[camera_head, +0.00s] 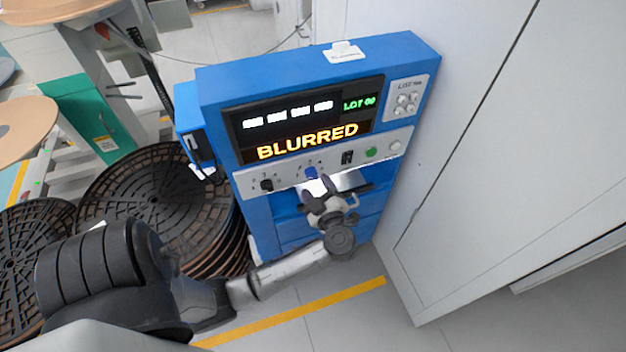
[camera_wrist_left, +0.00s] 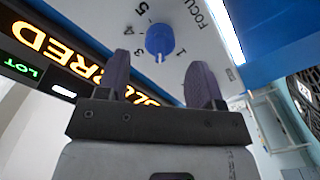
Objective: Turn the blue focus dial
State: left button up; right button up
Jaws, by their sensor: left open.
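The blue focus dial (camera_head: 311,173) sits on the grey control strip of the blue machine, below the screen reading BLURRED. In the left wrist view the dial (camera_wrist_left: 160,40) shows close up, with numbers around it and the word FOCUS beside it. My left gripper (camera_head: 318,187) is open just below the dial in the head view. In the wrist view its two dark fingers (camera_wrist_left: 160,78) are spread, with the dial ahead of the gap between them. I see no finger touching the dial. My right gripper is not in view.
A black knob (camera_head: 267,185) is left of the dial; a black switch (camera_head: 347,157), a green button (camera_head: 371,153) and a white button (camera_head: 395,147) are to its right. Stacked dark round reels (camera_head: 150,190) stand left. A white cabinet (camera_head: 500,160) closes off the right.

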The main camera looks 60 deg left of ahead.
aim_at(313, 178)
pick_arm(q)
jog(key=shift+w+a+b, duration=0.15)
jog(key=shift+a, duration=0.75)
jog(key=shift+w+a+b, duration=0.1)
jog(key=shift+a+b, duration=0.05)
jog(key=shift+a, duration=0.7)
jog(key=shift+c, duration=0.2)
